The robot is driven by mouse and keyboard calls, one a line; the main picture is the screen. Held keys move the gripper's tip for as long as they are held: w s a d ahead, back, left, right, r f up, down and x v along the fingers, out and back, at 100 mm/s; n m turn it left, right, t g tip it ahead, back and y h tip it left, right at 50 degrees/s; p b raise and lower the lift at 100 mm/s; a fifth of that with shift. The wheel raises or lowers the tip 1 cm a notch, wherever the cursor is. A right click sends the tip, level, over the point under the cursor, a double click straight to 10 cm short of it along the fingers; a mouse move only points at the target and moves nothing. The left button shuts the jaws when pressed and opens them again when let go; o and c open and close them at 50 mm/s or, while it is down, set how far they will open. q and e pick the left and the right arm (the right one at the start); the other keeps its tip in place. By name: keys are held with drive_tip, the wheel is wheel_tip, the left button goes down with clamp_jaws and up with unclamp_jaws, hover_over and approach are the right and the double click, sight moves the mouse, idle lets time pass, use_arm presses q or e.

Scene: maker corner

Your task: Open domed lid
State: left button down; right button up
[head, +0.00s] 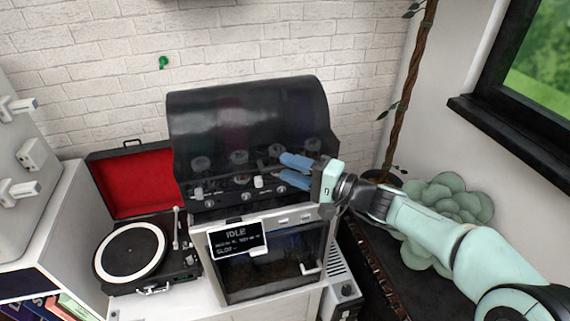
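The domed lid (240,115) is a dark, see-through cover on top of a machine with a glass-fronted body (270,268). It looks closed, with several jars or knobs showing dimly through it. My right gripper (284,170) comes in from the right. Its two blue fingers are spread apart, with nothing seen between them, in front of the lid's lower right part. I cannot tell whether the fingers touch the lid. My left gripper is not in view.
An open record player (135,252) with a red-lined lid stands at the left. A white cabinet (35,235) is at far left. A plant (450,205) and window (530,85) are at right.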

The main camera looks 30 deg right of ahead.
drive_tip(key=shift+x, duration=1.05)
